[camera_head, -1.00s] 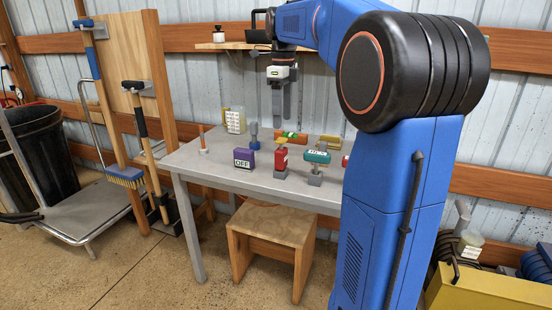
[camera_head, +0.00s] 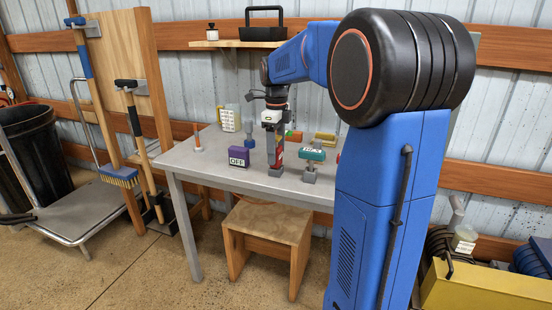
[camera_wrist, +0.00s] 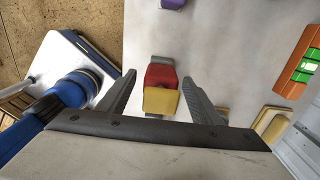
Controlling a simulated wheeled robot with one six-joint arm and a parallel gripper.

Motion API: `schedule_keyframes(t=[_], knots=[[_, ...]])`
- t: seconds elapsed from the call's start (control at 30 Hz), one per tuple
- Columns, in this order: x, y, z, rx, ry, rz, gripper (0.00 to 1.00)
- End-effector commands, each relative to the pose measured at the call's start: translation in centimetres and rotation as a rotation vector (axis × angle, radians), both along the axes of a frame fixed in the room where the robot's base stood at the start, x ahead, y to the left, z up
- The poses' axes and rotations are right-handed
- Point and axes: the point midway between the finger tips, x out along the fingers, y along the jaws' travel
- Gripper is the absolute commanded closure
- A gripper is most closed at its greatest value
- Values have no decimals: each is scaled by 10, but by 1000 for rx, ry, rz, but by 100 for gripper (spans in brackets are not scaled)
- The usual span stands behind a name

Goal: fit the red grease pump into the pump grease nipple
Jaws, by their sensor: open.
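The red grease pump (camera_head: 279,156), with a yellow top (camera_wrist: 161,102), stands upright on the table on a small grey base. In the wrist view its red body (camera_wrist: 161,76) lies between the two fingers, with a gap on each side. My gripper (camera_head: 272,150) points down over the pump and is open, one finger on each side; it also shows in the wrist view (camera_wrist: 160,80). In the head view the fingers partly hide the pump. I cannot tell which thing is the pump grease nipple.
A purple block marked OFF (camera_head: 238,156) stands left of the pump. A teal labelled piece (camera_head: 312,154) on a grey stand is close on the right.

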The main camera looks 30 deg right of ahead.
Motion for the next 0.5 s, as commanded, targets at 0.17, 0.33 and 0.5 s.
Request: schedule_keyframes(t=[0.17, 0.33, 0.5], knots=[[1, 0, -22, 0, 0, 0, 41], [1, 0, -29, 0, 0, 0, 41], [1, 0, -29, -1, -1, 0, 41]])
